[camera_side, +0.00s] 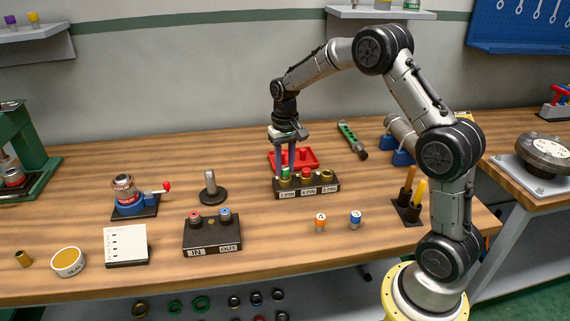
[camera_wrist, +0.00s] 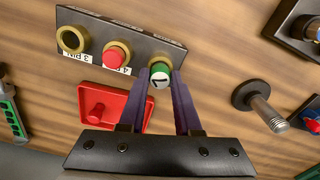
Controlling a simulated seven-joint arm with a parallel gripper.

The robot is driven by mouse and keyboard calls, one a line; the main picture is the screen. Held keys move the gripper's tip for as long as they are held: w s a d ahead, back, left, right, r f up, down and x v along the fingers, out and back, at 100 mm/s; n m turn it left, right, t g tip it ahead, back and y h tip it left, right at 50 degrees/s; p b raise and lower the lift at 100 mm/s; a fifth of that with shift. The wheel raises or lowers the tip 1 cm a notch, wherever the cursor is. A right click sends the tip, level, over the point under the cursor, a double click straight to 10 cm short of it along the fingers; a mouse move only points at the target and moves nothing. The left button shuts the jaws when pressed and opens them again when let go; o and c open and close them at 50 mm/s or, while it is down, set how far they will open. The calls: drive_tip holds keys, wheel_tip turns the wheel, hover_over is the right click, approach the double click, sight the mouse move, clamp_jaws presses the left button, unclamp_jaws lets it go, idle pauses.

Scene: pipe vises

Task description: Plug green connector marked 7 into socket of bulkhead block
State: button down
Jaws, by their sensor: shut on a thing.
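The green connector marked 7 (camera_wrist: 160,77) is between the fingers of my gripper (camera_wrist: 167,84), its white numbered end facing the wrist camera. In the side view, the green connector (camera_side: 285,173) is at the left, 2 PIN socket of the black bulkhead block (camera_side: 307,190). My gripper (camera_side: 285,166) is shut on it and points down from above. A brass ring shows just behind the connector in the wrist view; how deep it sits I cannot tell. The block's middle 4 PIN socket holds a red connector (camera_wrist: 116,56). The 3 PIN socket (camera_wrist: 72,40) is an open brass ring.
A red tray (camera_side: 309,156) lies close behind the block, with a red piece (camera_wrist: 97,112) in it. A black IN/OUT block (camera_side: 212,236), a metal post (camera_side: 211,187), and orange (camera_side: 320,222) and blue (camera_side: 355,219) capped pieces stand nearby.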

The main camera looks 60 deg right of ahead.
drive_tip(key=shift+f, duration=0.3)
drive_tip(key=c, duration=0.5)
unclamp_jaws()
drive_tip(key=shift+r, duration=0.1)
drive_tip(key=s+a+r+n+t, duration=0.1)
drive_tip(key=s+a+r, duration=0.15)
drive_tip(key=r, duration=0.85)
drive_tip(key=s+a+r+t, duration=0.1)
drive_tip(key=a+r, duration=0.2)
drive_tip(key=r, duration=0.8)
drive_tip(key=s+a+r+n+t, duration=0.25)
drive_tip(key=s+a, duration=0.25)
drive_tip(key=s, duration=0.4)
drive_tip(key=s+a+f+n, duration=0.1)
drive_tip(key=s+f, duration=0.2)
drive_tip(key=s, duration=0.2)
drive_tip(key=s+a+f, duration=0.1)
drive_tip(key=s+f, duration=0.2)
drive_tip(key=s, duration=0.2)
drive_tip(key=s+a+f+n+t, duration=0.1)
drive_tip(key=s+f, duration=0.2)
drive_tip(key=s, duration=0.2)
drive_tip(key=shift+a+f+n, duration=0.2)
drive_tip(key=shift+a+n, duration=0.05)
drive_tip(key=shift+n, duration=0.1)
